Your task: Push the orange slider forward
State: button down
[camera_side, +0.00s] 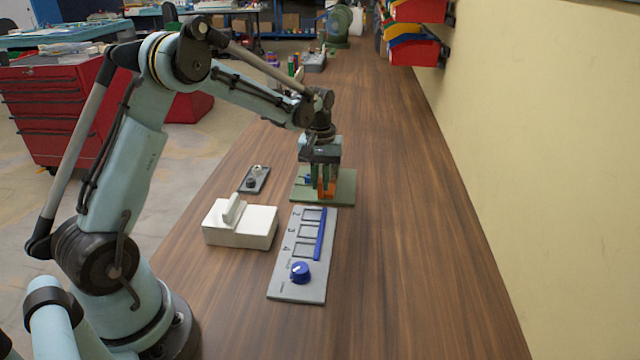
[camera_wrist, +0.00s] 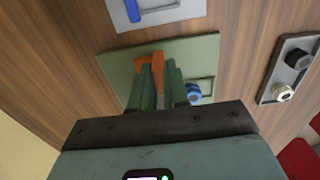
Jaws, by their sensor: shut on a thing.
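The orange slider (camera_side: 327,188) stands on a green plate (camera_side: 345,188) in the middle of the wooden table. My gripper (camera_side: 321,186) points down over this plate, with its fingers shut on the slider. In the wrist view the orange slider (camera_wrist: 156,62) shows between and just beyond the green fingers of my gripper (camera_wrist: 157,82). The green plate (camera_wrist: 205,52) lies under the fingers, which hide part of the slider. A blue knob (camera_wrist: 193,92) sits on the plate beside the fingers.
A grey panel (camera_side: 285,284) with a blue dial (camera_side: 300,272) and several square windows lies in front of the plate. A white box (camera_side: 258,229) with a raised lever and a small dark panel (camera_side: 263,172) lie to the left. The table's right side is clear.

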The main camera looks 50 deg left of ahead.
jog(key=c, duration=1.2)
grip_release()
jog(key=shift+s+a, duration=0.25)
jog(key=shift+a, duration=0.05)
jog(key=shift+o, duration=0.4)
jog(key=shift+w+d, duration=0.1)
notch_tip(320, 180, up, 12)
jog(key=s+d+r+m+t, duration=0.3)
jog(key=s+d+m, duration=0.1)
jog(key=s+d, duration=0.45)
jog(key=s+d+f+m+t, duration=0.4)
jog(key=s+d+m, duration=0.1)
jog(key=s+d, duration=0.1)
jog(key=shift+s, duration=0.85)
